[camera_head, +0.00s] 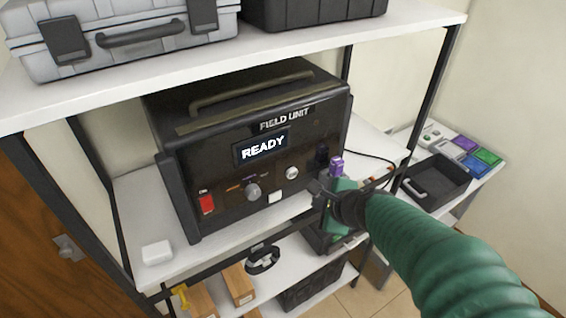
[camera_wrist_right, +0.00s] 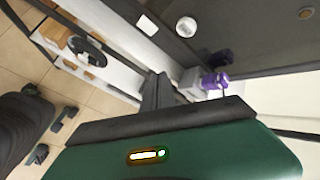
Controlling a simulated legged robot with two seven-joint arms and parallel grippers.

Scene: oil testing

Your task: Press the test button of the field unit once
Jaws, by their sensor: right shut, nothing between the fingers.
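The field unit (camera_head: 225,165) is a black box on the middle shelf, and its display (camera_head: 263,148) reads READY. A round whitish button (camera_head: 292,173) sits on the right part of its front panel; it also shows in the right wrist view (camera_wrist_right: 186,27). I cannot read a label on it. My right gripper (camera_head: 318,190) is shut and empty, in front of the panel, below and right of that button. In the right wrist view its fingers (camera_wrist_right: 158,92) appear apart from the button. My left gripper is not in view.
A purple-capped item (camera_head: 336,165) stands close beside my right gripper at the panel's right. A red switch (camera_head: 207,204) and a grey knob (camera_head: 253,192) are further left. A black tray (camera_head: 436,182) is at the right. A grey case (camera_head: 120,40) sits on the top shelf.

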